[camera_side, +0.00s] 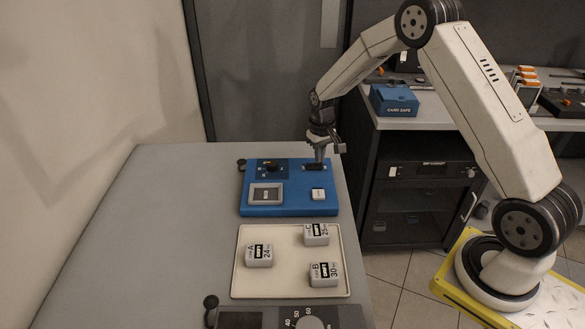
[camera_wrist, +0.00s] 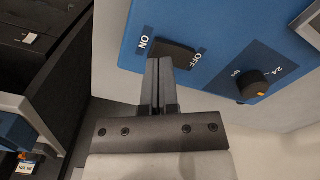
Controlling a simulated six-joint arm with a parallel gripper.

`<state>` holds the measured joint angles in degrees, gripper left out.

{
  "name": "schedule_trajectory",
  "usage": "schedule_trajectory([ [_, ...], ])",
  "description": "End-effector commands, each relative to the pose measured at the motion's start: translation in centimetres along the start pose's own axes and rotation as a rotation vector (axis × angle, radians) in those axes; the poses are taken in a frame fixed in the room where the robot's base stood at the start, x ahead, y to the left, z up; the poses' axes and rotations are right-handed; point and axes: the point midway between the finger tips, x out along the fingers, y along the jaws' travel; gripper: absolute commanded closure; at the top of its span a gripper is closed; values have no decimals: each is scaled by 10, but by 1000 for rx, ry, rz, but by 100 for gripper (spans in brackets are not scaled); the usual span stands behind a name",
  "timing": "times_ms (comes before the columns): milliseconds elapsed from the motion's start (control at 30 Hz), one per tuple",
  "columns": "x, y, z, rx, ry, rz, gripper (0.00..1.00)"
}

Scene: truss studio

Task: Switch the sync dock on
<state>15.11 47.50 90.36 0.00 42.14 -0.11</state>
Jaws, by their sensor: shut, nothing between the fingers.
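The blue dock (camera_side: 290,210) lies on the table toward its right side, and part of it shows in the wrist view (camera_wrist: 226,20). Its black rocker switch (camera_wrist: 175,53) sits between the printed words ON and OFF. In the side view the switch (camera_side: 308,168) is at the dock's back right. My gripper (camera_side: 319,161) points down over the switch, shut and empty. In the wrist view its fingertips (camera_wrist: 158,60) overlap the end of the switch nearer ON. I cannot tell whether they touch it, or which way the rocker is tilted.
The dock also has a black knob (camera_wrist: 253,84), a framed recess (camera_side: 265,194) and a white button (camera_side: 318,194). A cream tray (camera_side: 283,286) holds three labelled grey blocks in front. A dial unit (camera_side: 240,319) is at the front edge. The table's left is clear.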

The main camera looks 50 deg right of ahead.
Motion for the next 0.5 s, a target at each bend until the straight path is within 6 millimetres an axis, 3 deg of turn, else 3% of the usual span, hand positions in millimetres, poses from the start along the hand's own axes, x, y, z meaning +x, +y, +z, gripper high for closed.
schedule_trajectory([
  [500, 6, 0, 0, 0, 0, 0, 100],
])
